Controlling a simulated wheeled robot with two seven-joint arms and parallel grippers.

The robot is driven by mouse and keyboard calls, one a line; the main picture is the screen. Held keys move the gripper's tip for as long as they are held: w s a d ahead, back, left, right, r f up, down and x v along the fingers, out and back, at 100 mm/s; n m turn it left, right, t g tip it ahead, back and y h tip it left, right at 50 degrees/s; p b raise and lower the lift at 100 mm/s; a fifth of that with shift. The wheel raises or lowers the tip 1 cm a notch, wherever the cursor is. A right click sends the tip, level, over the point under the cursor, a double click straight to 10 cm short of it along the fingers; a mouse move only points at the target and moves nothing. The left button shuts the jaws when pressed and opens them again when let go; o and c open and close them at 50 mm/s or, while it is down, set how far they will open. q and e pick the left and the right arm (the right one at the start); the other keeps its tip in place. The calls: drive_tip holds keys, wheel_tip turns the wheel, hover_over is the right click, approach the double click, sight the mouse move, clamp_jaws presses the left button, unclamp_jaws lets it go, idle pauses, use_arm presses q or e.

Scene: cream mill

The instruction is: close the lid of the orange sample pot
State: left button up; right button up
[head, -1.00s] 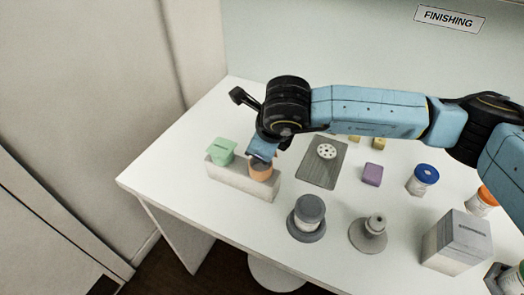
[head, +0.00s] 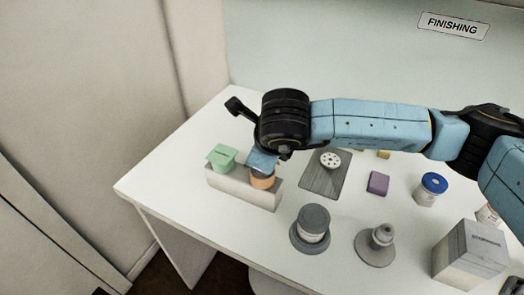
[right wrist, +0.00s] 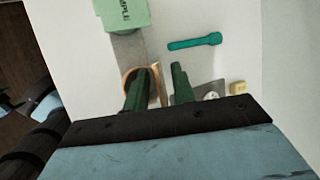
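The orange sample pot (head: 262,183) sits at the right end of a pale grey block (head: 235,190), partly hidden by my right gripper (head: 262,163). In the right wrist view the pot's round open rim (right wrist: 128,78) shows behind one finger. A thin orange-tan lid (right wrist: 157,86) stands up on edge beside the rim, in the gap between the two dark green fingers of my right gripper (right wrist: 160,82). The fingers are apart, and I see clear space next to the lid. The fingertips are close to the pot; contact cannot be told. My left gripper is not in view.
A green pot (head: 221,157) stands at the block's left end. A teal handled object (right wrist: 194,42) lies nearby. A grey mat (head: 325,182) with a white perforated disc, a purple block (head: 378,183), a grey jar (head: 313,222) and a grey box (head: 468,255) stand to the right.

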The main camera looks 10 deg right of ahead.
drive_tip(key=v, duration=1.3)
drive_tip(key=shift+r+b, duration=0.2)
drive_tip(key=shift+b, duration=0.15)
drive_tip(key=shift+s, duration=0.1)
